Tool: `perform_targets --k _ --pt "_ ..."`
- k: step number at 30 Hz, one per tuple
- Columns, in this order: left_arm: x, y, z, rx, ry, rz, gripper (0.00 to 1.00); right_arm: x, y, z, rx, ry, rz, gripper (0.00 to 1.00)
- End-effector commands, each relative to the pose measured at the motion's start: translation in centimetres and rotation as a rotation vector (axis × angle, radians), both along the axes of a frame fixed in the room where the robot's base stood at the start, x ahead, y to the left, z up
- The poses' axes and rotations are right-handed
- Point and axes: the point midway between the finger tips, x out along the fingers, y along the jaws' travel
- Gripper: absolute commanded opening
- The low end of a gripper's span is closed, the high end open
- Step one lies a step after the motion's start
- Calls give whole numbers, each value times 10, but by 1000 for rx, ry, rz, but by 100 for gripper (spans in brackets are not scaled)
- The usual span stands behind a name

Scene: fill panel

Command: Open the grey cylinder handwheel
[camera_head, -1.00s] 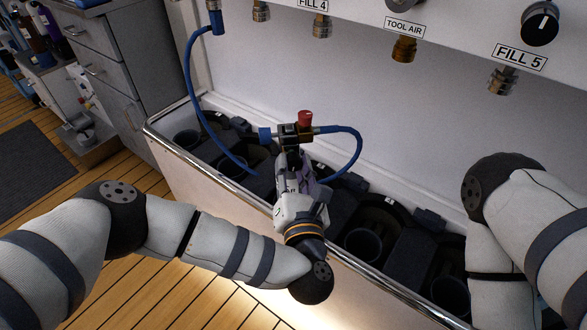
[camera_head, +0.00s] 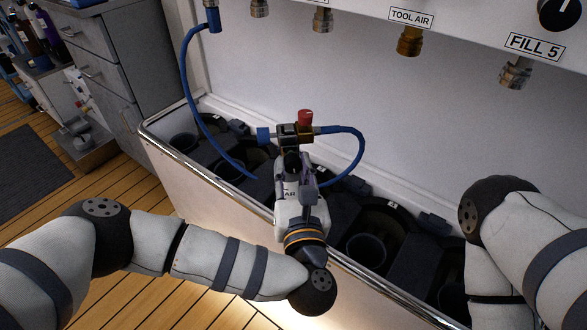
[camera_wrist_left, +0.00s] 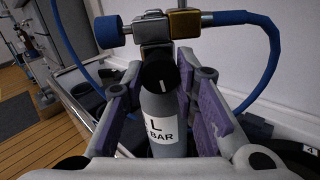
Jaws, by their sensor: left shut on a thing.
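The grey cylinder (camera_wrist_left: 166,105) stands upright in the left wrist view, with a white label on its side. A red knob (camera_head: 305,117) tops the fitting. My right gripper is out of view.
A blue hose (camera_head: 352,140) loops right from the fitting, and a blue knob (camera_head: 264,135) sits on its left. The trough's metal rim (camera_head: 165,148) runs beneath my left arm. Another blue hose (camera_head: 190,75) hangs from the wall panel. Wooden floor lies in front.

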Motion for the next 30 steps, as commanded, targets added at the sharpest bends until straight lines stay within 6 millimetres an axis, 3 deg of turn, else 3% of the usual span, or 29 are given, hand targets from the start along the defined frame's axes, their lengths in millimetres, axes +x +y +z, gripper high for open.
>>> perform_targets --k 5,6,8,16,19,27,30 --pt "0 -1 0 0 0 -2 0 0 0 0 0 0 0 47" --pt "0 -1 0 0 0 -2 35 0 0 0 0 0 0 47" --pt "0 -1 0 0 0 -2 47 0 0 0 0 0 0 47" --pt "-1 0 0 1 0 -1 47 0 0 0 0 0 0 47" --pt "-9 -2 0 0 1 -3 47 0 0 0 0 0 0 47" --pt "-81 -9 -4 -5 11 -3 47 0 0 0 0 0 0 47" --pt "-97 -10 -3 -4 9 1 47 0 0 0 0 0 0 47"
